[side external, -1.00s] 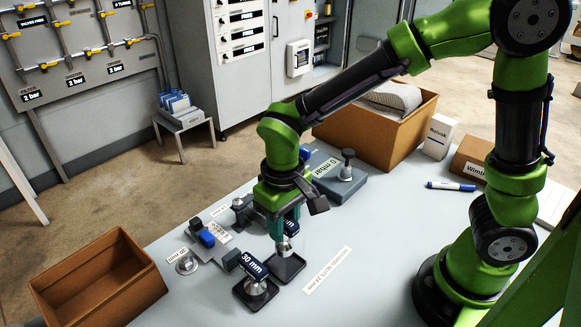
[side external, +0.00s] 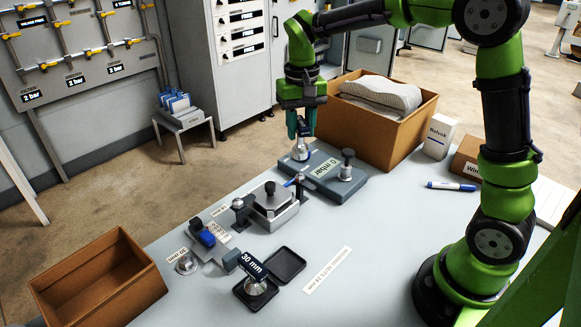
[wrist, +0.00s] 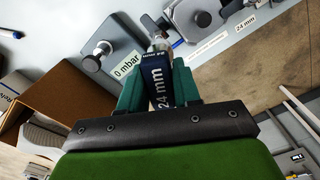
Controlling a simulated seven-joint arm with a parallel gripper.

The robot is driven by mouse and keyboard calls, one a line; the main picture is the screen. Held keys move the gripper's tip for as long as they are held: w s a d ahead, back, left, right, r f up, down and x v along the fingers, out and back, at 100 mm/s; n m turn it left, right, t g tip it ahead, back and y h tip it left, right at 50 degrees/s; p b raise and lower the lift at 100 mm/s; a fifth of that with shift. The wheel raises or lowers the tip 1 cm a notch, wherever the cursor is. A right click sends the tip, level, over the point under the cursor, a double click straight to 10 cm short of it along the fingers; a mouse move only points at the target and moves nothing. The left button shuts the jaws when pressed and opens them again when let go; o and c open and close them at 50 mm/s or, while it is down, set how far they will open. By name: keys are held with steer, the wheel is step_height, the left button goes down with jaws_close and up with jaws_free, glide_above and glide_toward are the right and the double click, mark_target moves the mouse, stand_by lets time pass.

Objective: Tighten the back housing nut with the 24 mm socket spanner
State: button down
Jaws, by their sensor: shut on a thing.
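My gripper (side external: 302,128) is shut on the dark blue 24 mm socket spanner and holds it upright over the far left end of the grey-blue block labelled 0 mbar (side external: 347,184). In the wrist view the spanner (wrist: 160,88) stands between the green fingers, its 24 mm label readable. Its metal socket end (side external: 301,153) is down at the block's far left fitting. The nut there is hidden, and I cannot tell whether the socket is seated on it. A second post with a dark knob (side external: 347,165) stands at the block's right.
The 30 mm spanner (side external: 253,264) stands in a black tray; the tray beside it (side external: 287,262) is empty. A clamped grey unit with a black knob (side external: 271,200) sits left of the block. A large cardboard box (side external: 394,146) stands close behind. An open brown box (side external: 95,280) is front left.

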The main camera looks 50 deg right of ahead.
mark_target(301, 145)
steer(key=shift+d+f, duration=0.1)
steer(key=shift+d, duration=0.1)
steer(key=shift+f, duration=2.05)
steer(key=shift+f, duration=1.4)
